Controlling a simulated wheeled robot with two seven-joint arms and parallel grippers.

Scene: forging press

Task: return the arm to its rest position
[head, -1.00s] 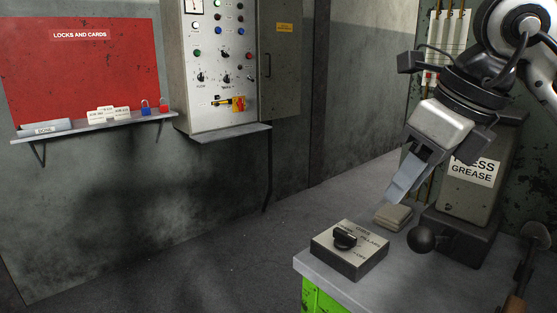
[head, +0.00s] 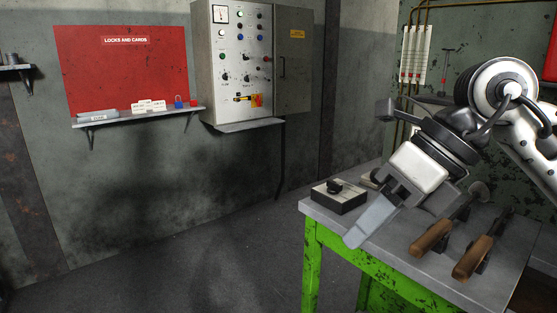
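My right arm comes in from the right in the head view. Its gripper (head: 372,221) hangs over the front left part of the green-legged bench (head: 375,263), pointing down and to the left. I see the gripper from the side, so the gap between its fingers does not show. No object shows in it. The arm hides part of the bench top and most of the grease unit behind it. My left gripper is not in view.
A switch box (head: 339,197) with a black knob stands at the bench's left corner. Two wooden-handled tools (head: 434,236) (head: 474,257) lie at the right. A control cabinet (head: 238,70) and a red lock board (head: 122,65) are on the far wall. The floor at left is clear.

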